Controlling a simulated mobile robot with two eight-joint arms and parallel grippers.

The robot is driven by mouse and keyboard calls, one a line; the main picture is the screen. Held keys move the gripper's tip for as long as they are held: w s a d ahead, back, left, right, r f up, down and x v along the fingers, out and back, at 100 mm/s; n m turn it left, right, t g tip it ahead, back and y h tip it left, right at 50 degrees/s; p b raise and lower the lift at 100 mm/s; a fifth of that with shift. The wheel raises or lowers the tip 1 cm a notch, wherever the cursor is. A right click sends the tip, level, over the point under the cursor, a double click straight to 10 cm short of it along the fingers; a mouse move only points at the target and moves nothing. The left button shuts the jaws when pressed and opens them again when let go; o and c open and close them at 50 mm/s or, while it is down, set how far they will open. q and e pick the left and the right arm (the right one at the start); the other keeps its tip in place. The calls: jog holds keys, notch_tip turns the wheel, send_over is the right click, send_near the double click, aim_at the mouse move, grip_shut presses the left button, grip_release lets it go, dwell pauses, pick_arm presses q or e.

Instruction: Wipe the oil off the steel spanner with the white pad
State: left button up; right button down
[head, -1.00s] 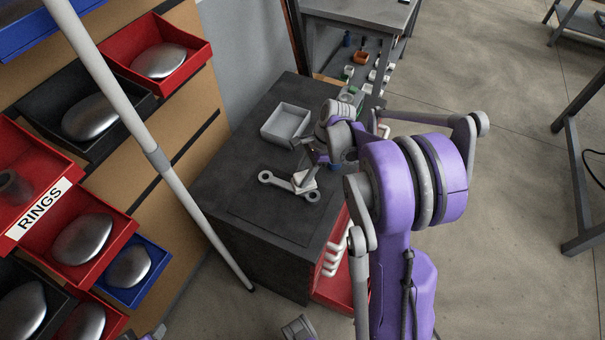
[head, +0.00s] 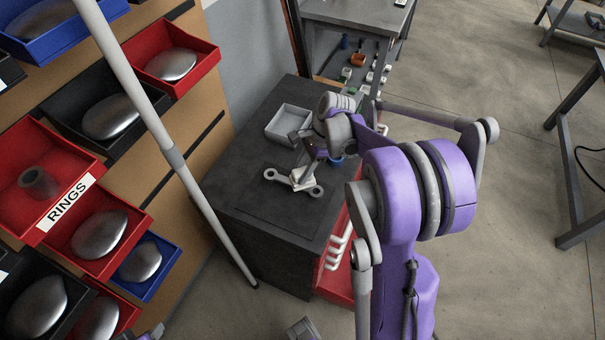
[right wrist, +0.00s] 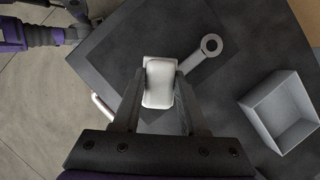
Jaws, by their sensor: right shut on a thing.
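The steel spanner (head: 278,176) lies flat on the dark cabinet top, a ring at each end. One ring shows in the right wrist view (right wrist: 211,45). My right gripper (right wrist: 160,97) is shut on the white pad (right wrist: 158,93), which also shows in the head view (head: 300,182). The pad sits over the spanner's shank and hides part of it; I cannot tell how firmly it touches.
A grey open tray (head: 288,123) stands behind the spanner on the cabinet (head: 250,190). A small blue item (head: 336,161) is partly hidden by my right wrist. Red and blue bins (head: 100,240) fill the left side, with a pale pole (head: 170,155) in front.

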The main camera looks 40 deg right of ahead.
jog(key=shift+r+p, duration=0.65)
jog(key=shift+r, duration=0.8)
